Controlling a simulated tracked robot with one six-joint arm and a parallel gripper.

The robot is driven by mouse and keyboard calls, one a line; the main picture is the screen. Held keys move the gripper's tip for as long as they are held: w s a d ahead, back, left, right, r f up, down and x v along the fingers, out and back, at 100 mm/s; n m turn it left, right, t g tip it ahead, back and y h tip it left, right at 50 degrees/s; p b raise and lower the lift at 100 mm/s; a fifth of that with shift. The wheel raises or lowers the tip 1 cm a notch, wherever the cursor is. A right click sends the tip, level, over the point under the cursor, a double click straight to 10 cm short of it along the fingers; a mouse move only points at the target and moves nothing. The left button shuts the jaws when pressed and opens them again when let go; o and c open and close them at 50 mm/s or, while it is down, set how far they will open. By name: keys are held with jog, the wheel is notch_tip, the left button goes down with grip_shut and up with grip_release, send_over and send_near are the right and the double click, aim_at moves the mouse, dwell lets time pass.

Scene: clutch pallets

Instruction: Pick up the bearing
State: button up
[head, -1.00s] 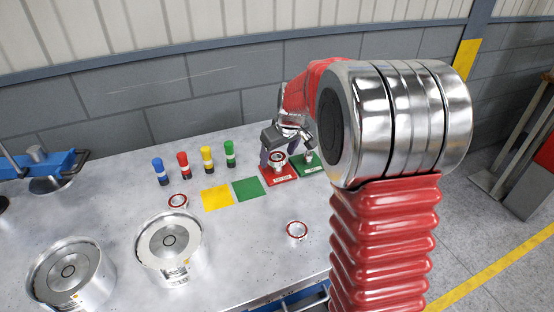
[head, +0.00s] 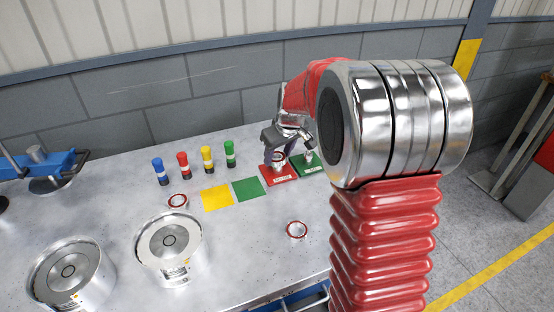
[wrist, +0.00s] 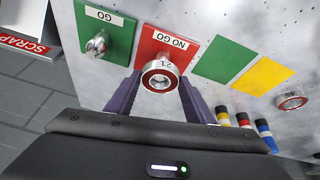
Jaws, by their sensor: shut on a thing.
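My gripper (wrist: 160,82) is shut on a bearing (wrist: 160,76), a steel ring with a red inner band and the number 21 on its side. The dark purple fingers grip it from both sides. In the head view my gripper (head: 277,155) is at the back right of the bench, over the red NO GO plate (head: 270,179). In the wrist view the bearing overlaps the edge of the NO GO plate (wrist: 151,40). Other red-banded bearings lie on the bench, at the left (head: 177,201) and front (head: 296,230).
The green GO plate (wrist: 103,30) with a steel peg (wrist: 97,45) is beside the NO GO plate. Yellow (head: 216,197) and green (head: 249,189) squares lie to the left. Several coloured cylinders (head: 207,160) and two round metal housings (head: 168,246) stand on the bench.

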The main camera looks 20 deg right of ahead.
aim_at(278, 160)
jog(key=c, duration=0.5)
jog(key=shift+r, duration=0.15)
notch_tip(278, 160, up, 10)
dwell(0.3)
jog(key=shift+s, duration=0.1)
dwell(0.7)
